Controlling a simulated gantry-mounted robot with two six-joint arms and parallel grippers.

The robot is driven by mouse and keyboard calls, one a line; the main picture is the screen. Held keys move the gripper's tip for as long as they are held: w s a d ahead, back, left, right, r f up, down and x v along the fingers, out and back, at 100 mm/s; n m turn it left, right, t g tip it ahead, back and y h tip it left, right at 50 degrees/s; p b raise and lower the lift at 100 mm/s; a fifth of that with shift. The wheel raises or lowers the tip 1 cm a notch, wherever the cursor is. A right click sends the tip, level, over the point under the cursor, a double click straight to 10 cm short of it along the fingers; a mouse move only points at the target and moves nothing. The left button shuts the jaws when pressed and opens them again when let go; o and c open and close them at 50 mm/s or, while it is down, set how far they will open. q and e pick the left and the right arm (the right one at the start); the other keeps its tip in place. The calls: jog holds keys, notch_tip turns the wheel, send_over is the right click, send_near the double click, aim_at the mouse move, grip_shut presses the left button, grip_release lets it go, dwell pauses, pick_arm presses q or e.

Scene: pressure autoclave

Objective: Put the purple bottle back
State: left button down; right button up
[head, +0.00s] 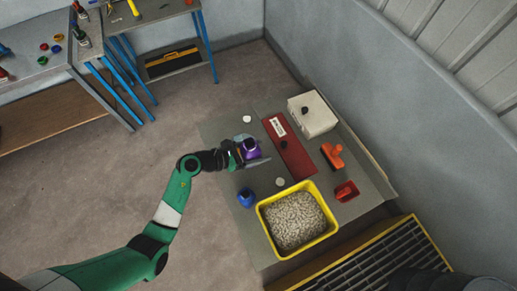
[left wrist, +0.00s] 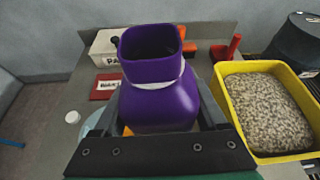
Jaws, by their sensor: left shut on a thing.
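The purple bottle (head: 250,148) is in my left gripper (head: 242,155), over the left side of the grey table (head: 223,127). In the left wrist view the bottle (left wrist: 160,98) fills the space between the two dark fingers, with its wide, open mouth facing up and a pale ring around its neck. My left gripper is shut on it. I cannot tell whether the bottle's base touches the table. A blue bottle (head: 246,197) stands nearer on the same table. My right gripper is not in view.
A yellow tray of pale pellets (head: 296,220) sits at the table's near end. A red labelled plate (head: 290,150), white box (head: 313,115), orange tool (head: 332,155) and red container (head: 346,191) lie to the right. White round lids (head: 247,119) and (head: 280,182) lie nearby.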

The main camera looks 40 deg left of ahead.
pick_arm(q)
jog(key=shift+r, duration=0.6)
jog(key=shift+f, duration=0.15)
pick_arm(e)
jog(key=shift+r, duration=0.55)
